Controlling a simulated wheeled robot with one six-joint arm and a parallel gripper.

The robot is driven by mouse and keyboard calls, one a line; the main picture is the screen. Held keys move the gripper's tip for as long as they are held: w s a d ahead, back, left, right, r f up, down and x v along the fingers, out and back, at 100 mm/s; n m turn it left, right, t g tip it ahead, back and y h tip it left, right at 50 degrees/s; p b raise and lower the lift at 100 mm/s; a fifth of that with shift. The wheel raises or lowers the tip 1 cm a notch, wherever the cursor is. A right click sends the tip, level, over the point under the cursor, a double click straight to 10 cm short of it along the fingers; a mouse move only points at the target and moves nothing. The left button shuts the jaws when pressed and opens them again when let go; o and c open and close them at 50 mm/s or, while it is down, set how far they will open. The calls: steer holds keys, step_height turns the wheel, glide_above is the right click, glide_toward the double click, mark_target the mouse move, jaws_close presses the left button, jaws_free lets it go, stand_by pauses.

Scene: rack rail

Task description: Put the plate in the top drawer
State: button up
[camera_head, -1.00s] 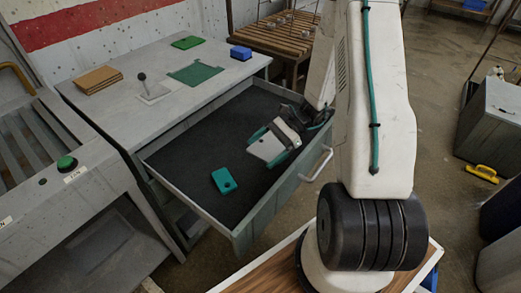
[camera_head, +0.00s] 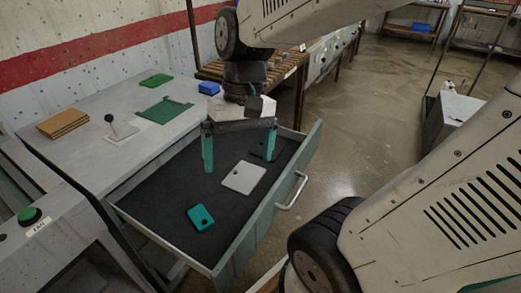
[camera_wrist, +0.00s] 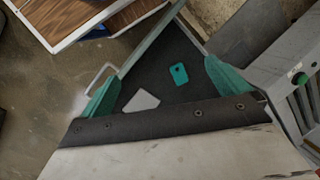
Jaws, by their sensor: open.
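The light grey plate (camera_head: 243,177), with a small hole near one edge, lies flat on the dark floor of the open top drawer (camera_head: 237,248). My gripper (camera_head: 238,164) is above the drawer with its teal fingers wide apart. It is empty, and the plate lies clear below it. In the wrist view the plate (camera_wrist: 140,99) shows between the fingers, nearer the left one, partly hidden by the gripper's dark body. A teal plate (camera_head: 201,218) with a hole also lies in the drawer, nearer its front left corner.
On the bench top (camera_head: 85,150) are brown boards (camera_head: 62,123), a lever (camera_head: 119,130), a green sheet (camera_head: 165,110), a green piece (camera_head: 156,80) and a blue block (camera_head: 209,88). The drawer handle (camera_head: 292,191) juts out to the right. A slatted wooden table stands behind.

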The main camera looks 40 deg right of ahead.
steer(key=s+r+n+t+h, duration=0.2)
steer(key=s+r+n, duration=0.1)
steer(key=s, duration=0.2)
steer(key=shift+s+d+t, duration=0.15)
steer(key=shift+d+t, duration=0.15)
steer(key=shift+t, duration=0.1)
stand_by(0.8)
